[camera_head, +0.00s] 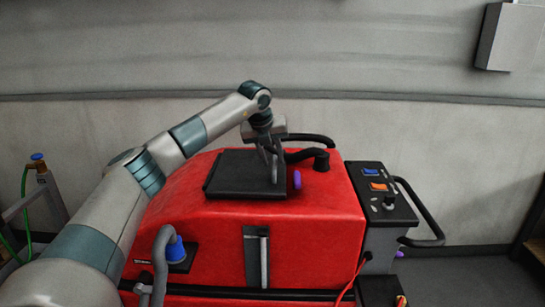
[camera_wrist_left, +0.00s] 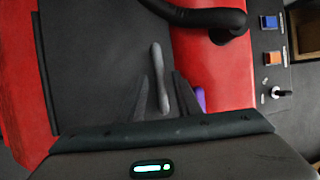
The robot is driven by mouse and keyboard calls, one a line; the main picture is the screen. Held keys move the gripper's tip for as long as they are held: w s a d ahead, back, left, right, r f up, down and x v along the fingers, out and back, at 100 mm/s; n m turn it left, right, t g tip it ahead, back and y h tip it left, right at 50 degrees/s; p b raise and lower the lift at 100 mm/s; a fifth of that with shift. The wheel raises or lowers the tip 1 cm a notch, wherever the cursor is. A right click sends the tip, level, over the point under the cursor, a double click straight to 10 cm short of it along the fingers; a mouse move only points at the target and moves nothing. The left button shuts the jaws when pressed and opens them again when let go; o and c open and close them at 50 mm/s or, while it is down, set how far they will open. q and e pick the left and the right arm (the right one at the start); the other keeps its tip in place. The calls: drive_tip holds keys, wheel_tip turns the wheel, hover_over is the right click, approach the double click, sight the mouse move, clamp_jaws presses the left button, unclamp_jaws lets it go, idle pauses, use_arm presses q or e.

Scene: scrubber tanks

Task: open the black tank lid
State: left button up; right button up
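The black tank lid (camera_head: 238,176) lies flat and closed on top of the red scrubber. It fills much of the left wrist view (camera_wrist_left: 95,65). A thin grey handle (camera_wrist_left: 158,75) stands on the lid near its right side. My left gripper (camera_head: 270,165) is over the lid's right part, pointing down. In the left wrist view its two fingers (camera_wrist_left: 163,95) are apart, one on each side of the handle's near end, with gaps between. The gripper hides part of the handle in the head view. My right gripper is not in view.
A black hose (camera_head: 310,155) curves just behind and right of the lid. A purple knob (camera_head: 297,180) is close to the gripper. A control panel (camera_head: 382,190) with a black bar handle is at right.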

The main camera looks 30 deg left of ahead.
use_arm(q)
drive_tip(key=shift+c, duration=0.3)
clamp_jaws()
drive_tip(key=shift+r, duration=0.2)
